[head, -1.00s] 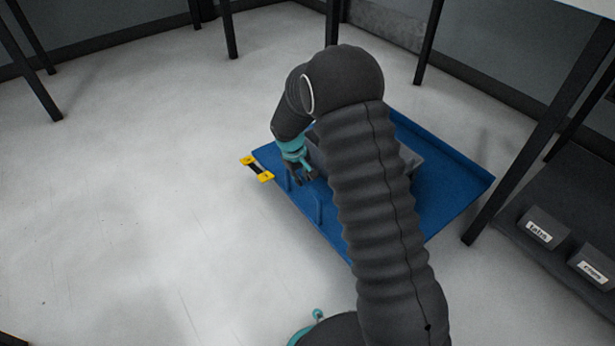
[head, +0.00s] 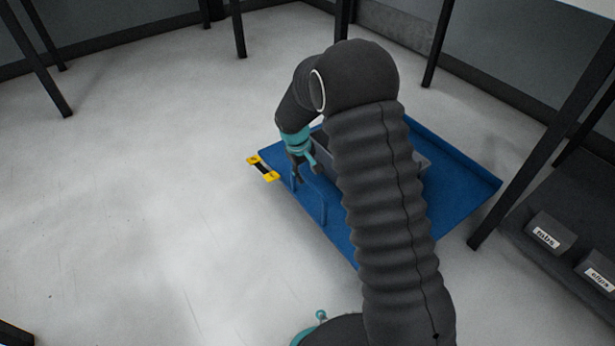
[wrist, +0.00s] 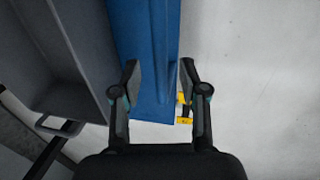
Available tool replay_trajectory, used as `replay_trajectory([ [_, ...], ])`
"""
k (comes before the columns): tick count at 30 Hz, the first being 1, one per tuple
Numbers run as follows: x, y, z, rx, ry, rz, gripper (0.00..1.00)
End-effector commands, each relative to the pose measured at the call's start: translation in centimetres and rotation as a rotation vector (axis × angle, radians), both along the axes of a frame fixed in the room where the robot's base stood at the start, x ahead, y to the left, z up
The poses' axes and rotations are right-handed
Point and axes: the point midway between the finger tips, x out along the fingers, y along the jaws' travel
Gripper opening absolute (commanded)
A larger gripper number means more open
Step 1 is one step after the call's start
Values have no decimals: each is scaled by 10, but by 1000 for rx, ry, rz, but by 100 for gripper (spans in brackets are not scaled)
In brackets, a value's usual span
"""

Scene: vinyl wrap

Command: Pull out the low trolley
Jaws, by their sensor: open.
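The low trolley (head: 465,185) is a flat blue platform on the floor, largely hidden behind my arm in the head view. A blue upright hoop handle (head: 323,205) stands along its left edge. My gripper (head: 300,174) is open and pointed down at the far end of this handle. In the wrist view my open gripper (wrist: 160,76) has its fingers spread, with the blue handle rail (wrist: 166,45) running between them in the picture. I cannot tell whether the fingers touch it or how far below them it is.
A grey bin (head: 422,163) sits on the trolley. A yellow-and-black piece (head: 263,168) lies by the trolley's left corner. Dark table legs (head: 512,165) stand to the right and behind. Labelled dark boxes (head: 551,233) sit at lower right. The floor at left is clear.

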Motion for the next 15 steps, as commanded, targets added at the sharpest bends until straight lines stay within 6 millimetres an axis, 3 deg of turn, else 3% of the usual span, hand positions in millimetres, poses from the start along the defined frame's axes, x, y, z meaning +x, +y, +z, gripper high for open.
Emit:
replay_trajectory([
  [6,-4,8,45,1,-2,0,43],
  [15,-9,15,84,0,0,1,43],
])
